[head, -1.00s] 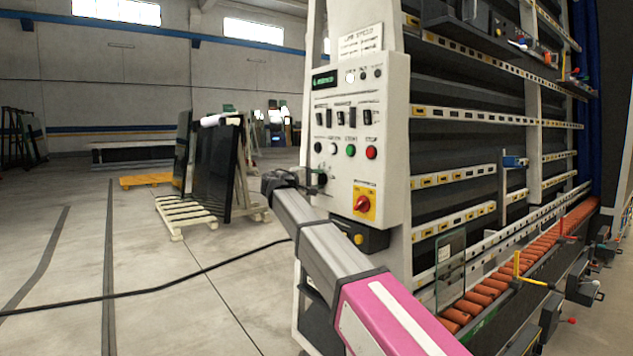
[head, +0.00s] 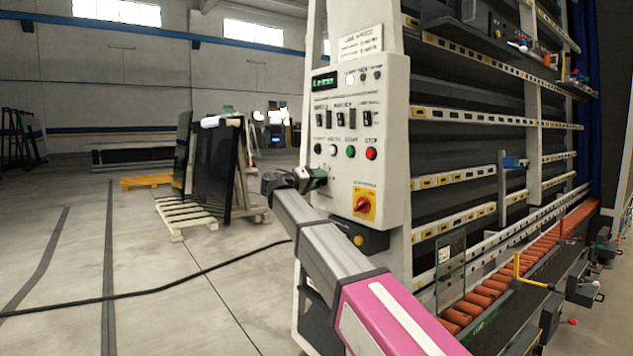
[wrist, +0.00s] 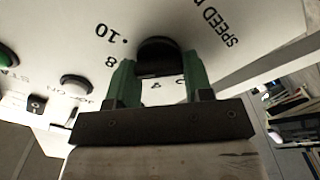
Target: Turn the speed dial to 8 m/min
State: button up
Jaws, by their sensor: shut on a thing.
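The black speed dial (wrist: 158,52) sits on the white control panel, with printed numbers around it, including 10 and 8 at its upper left, and the word SPEED to its right. My gripper (wrist: 160,80) has its two green fingers on either side of the dial and is shut on it. The dial's pointer cannot be made out, so its setting is unclear. In the head view my gripper (head: 316,179) is at the panel's lower left and hides most of the dial. A green-lit display (head: 325,81) is at the panel's top left; its reading is too small to tell.
Above the dial are several push buttons, including a green one (head: 350,151) and a red one (head: 371,153). A red rotary switch on a yellow plate (head: 364,203) is to the right of my gripper. Open floor lies to the left.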

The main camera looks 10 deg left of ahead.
jog(key=shift+f, duration=0.1)
dwell(0.4)
jog(key=o, duration=0.9)
jog(key=v, duration=1.1)
jog(key=shift+d, duration=0.1)
